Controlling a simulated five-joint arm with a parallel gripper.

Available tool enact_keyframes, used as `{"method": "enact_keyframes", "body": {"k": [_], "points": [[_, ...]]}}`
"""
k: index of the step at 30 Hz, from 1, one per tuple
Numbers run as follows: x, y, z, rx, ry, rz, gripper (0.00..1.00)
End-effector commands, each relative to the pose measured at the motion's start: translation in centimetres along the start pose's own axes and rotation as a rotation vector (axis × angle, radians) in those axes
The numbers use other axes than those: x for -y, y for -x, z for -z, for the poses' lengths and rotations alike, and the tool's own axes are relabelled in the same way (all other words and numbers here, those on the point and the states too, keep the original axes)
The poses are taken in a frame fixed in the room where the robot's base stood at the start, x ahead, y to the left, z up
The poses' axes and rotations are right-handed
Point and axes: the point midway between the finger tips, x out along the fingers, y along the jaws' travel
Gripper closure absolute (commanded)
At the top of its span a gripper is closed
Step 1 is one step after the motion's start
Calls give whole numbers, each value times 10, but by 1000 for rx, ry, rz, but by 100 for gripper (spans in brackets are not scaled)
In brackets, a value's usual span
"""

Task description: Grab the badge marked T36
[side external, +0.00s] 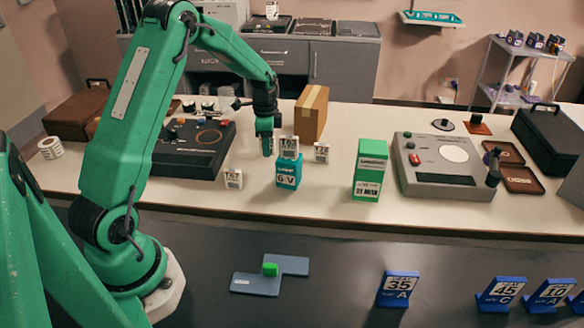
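My green gripper (265,150) points down over the pale worktop, near the left side of a teal box. From this side I cannot tell whether its fingers are apart. Several small white badges with black print are near it. One badge (289,147) is on top of the teal box (288,174), which is marked "6 V". Another badge (321,152) stands to the right, behind the box. A third badge (233,179) stands at the front left. A further white piece partly shows beside the gripper. The prints are too small to tell which is T36.
A brown carton (311,113) stands behind the gripper. A green box (369,170) and a grey console (443,165) stand to the right. A black console (192,150) is at left. The worktop (320,205) is clear along its front edge.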

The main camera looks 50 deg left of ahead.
Motion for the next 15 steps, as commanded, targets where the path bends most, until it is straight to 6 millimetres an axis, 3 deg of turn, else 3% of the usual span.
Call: {"method": "enact_keyframes", "body": {"k": [1,6,15], "points": [[0,0,0,0,0,0,72],[0,0,0,0,0,0,100],[0,1,0,0,0,1,100]]}}
